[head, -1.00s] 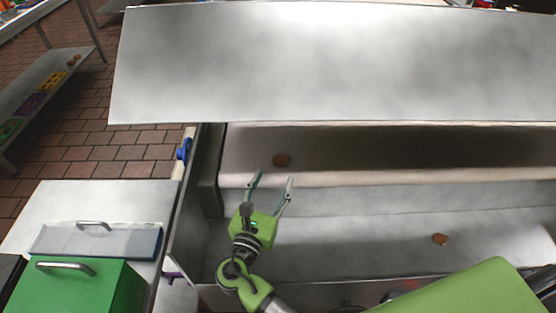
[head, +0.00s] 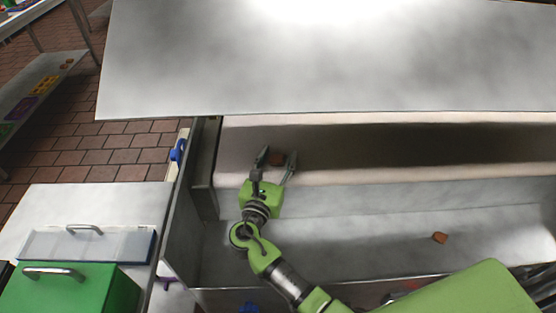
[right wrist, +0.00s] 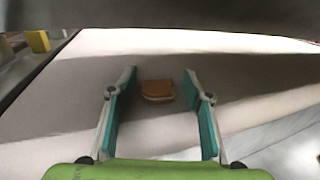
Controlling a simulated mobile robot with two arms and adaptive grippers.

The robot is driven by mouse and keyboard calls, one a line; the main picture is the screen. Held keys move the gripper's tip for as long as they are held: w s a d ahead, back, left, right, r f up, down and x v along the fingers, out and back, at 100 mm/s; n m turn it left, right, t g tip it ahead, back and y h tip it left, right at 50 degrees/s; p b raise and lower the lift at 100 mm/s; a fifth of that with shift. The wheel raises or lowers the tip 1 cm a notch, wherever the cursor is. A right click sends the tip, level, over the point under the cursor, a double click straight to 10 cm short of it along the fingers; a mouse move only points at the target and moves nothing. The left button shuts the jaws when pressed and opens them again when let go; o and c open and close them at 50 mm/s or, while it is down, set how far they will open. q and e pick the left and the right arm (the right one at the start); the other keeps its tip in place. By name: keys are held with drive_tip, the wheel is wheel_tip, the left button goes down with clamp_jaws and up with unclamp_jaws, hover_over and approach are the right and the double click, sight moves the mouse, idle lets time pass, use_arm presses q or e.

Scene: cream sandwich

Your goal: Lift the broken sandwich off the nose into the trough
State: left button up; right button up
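A small brown sandwich (head: 277,159) lies on the cream belt or nose surface (head: 330,178) under the steel cover. In the right wrist view the sandwich (right wrist: 158,91) lies just beyond and between the fingertips. My right gripper (head: 276,157) is open around the near side of it, with nothing held. Its teal finger pads (right wrist: 160,88) stand apart on both sides. Another brown piece (head: 439,237) lies in the steel trough (head: 340,245) at the right. My left gripper is not in view.
A wide steel cover (head: 320,60) overhangs the back of the belt. A green box with a handle (head: 75,290) and a clear-lidded tray (head: 85,246) stand on the left table. A steel side wall (head: 203,170) bounds the belt's left end.

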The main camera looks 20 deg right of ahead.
drive_tip(key=c, duration=0.5)
drive_tip(key=shift+r, duration=0.55)
drive_tip(key=s+r, duration=0.1)
drive_tip(key=r, duration=0.1)
drive_tip(key=s+r, duration=0.1)
drive_tip(key=r, duration=0.1)
drive_tip(key=s+r, duration=0.2)
drive_tip(key=shift+a+r, duration=0.1)
drive_tip(key=shift+r, duration=0.3)
drive_tip(key=s+r, duration=0.5)
drive_tip(key=s, duration=0.5)
drive_tip(key=shift+a, duration=0.25)
